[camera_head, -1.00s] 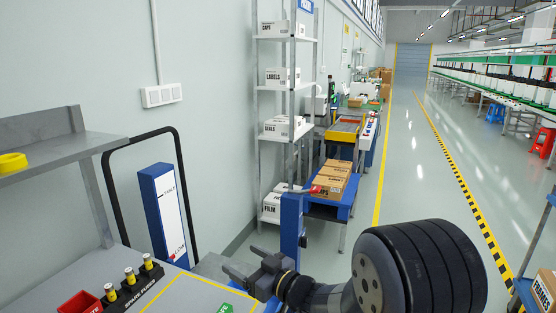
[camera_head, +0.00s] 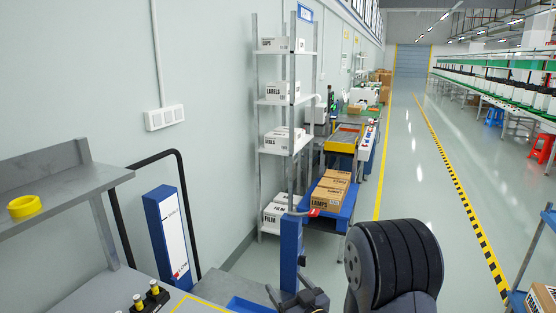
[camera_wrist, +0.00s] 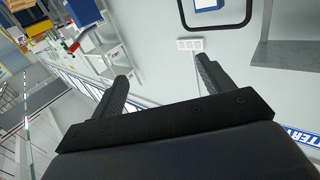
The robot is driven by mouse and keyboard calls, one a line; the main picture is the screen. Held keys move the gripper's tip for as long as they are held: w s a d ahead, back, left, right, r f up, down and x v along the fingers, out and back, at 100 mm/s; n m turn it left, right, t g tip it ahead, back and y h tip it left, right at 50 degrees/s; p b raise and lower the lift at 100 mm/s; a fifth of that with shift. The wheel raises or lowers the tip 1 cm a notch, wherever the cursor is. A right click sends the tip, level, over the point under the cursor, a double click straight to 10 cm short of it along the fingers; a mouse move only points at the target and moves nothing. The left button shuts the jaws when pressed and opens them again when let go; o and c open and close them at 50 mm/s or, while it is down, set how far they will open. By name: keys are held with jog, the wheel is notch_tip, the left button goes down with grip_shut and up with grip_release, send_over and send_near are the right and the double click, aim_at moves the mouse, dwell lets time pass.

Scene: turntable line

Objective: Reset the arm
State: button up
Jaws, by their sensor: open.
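My gripper (camera_head: 289,290) is at the bottom edge of the head view, partly cut off, left of my dark wrist and arm links. In the wrist view my gripper (camera_wrist: 162,72) shows two black fingers spread apart with nothing between them. Past the fingertips are the pale wall and a white socket panel (camera_wrist: 190,44). The picture there is strongly tilted.
A grey bench shelf (camera_head: 60,193) with a yellow tape roll (camera_head: 24,207) stands at left. A blue-and-white post (camera_head: 170,235) is beside it. A metal rack (camera_head: 287,102) and a blue cart (camera_head: 346,207) with cartons stand ahead. The aisle floor (camera_head: 412,180) at right is clear.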

jog(key=s+d+m+t+h+p, duration=0.1)
jog(key=s+d+m+h+p, duration=0.1)
jog(key=d+h+p, duration=0.2)
jog(key=s+d+r+m+t+h+p, duration=0.1)
jog(key=s+d+m+h+p, duration=0.1)
jog(key=d, duration=0.6)
jog(key=m+h+p, duration=0.1)
jog(key=h+p, duration=0.1)
jog(key=p, duration=0.1)
jog(key=shift+d+m+p, duration=0.25)
jog(key=shift+m+p, duration=0.05)
jog(key=shift+p, duration=0.05)
